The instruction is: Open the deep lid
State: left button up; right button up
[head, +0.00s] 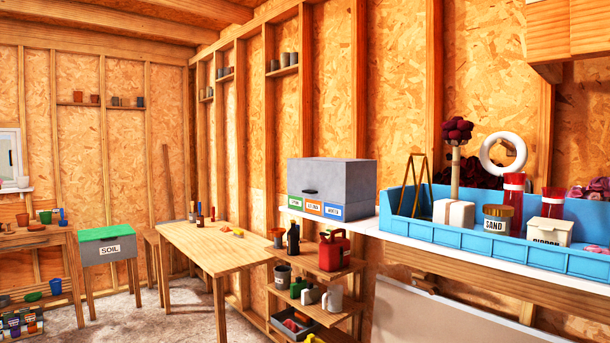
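A large grey box (330,180) stands on the left end of the white counter. Its grey upper part is tall, with a dark handle (310,191) low on its front, and it looks closed. Below the handle runs a row of green, orange and blue labels (315,208). A smaller grey bin (110,252) marked SOIL stands at the left with a flat green top (106,231), also closed. I cannot tell for certain which of the two bears the deep lid. Neither of my grippers is in view.
A blue tray (480,236) of goods fills the counter (400,235) right of the grey box. A wooden table (215,244) with a few small items stands left of a low shelf unit (318,272) holding bottles and cans. Bare floor (180,325) shows at the lower left.

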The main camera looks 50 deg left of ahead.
aim_at(345, 181)
jog(key=u, duration=1.45)
